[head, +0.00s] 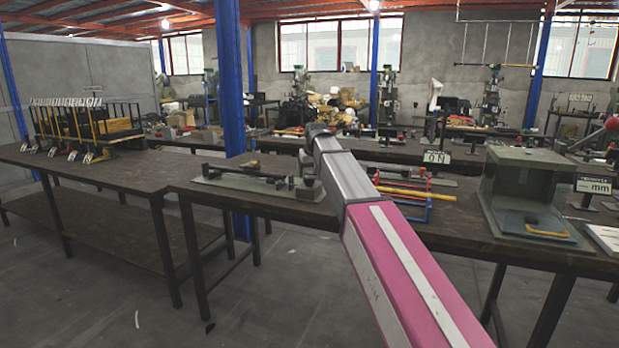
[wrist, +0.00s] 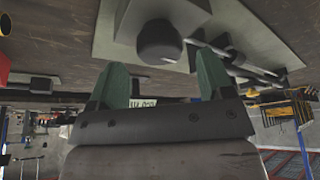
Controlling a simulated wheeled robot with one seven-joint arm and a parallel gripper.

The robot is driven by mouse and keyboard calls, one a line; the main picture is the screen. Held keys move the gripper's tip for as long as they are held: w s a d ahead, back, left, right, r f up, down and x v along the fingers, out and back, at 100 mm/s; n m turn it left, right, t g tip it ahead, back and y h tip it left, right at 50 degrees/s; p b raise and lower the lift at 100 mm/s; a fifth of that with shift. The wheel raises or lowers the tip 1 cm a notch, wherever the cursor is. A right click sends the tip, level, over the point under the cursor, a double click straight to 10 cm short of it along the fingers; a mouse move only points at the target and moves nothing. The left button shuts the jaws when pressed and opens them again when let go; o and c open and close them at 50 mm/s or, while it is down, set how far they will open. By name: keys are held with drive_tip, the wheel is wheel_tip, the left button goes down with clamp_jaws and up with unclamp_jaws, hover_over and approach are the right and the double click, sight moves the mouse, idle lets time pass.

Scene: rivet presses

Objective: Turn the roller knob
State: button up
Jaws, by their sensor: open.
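A dark round knob (wrist: 160,42) sits on a pale grey-green base plate (wrist: 110,38) in the wrist view, which shows the scene upside down. My gripper (wrist: 162,76) is open, with its two green fingers apart. The knob appears between and beyond the fingertips, and nothing is held. In the head view the roller device (head: 240,180) lies on the bench, with the dark knob (head: 308,181) at its right end beside my arm. My gripper is mostly hidden behind my arm there.
The dark workbench (head: 222,201) carries a red and blue rack with a yellow bar (head: 415,193) right of my arm. A green-grey box-like press (head: 527,185) stands further right. A blue post (head: 231,80) rises behind the bench. The left bench (head: 110,172) has free surface.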

drive_tip(key=shift+x, duration=1.3)
drive_tip(key=shift+c, duration=0.3)
drive_tip(key=c, duration=0.9)
drive_tip(key=shift+o, duration=0.2)
drive_tip(key=shift+n, duration=0.4)
drive_tip(key=n+y, duration=0.1)
drive_tip(key=n, duration=0.1)
drive_tip(key=n+g+y, duration=0.1)
drive_tip(key=n, duration=0.2)
drive_tip(key=shift+w+d+n, duration=0.1)
drive_tip(key=shift+w+n, duration=0.05)
drive_tip(key=shift+n, duration=0.15)
drive_tip(key=n+g, duration=0.1)
drive_tip(key=n, duration=0.2)
drive_tip(key=shift+g+y, duration=0.4)
drive_tip(key=shift+n+g, duration=0.6)
drive_tip(key=shift+n, duration=1.3)
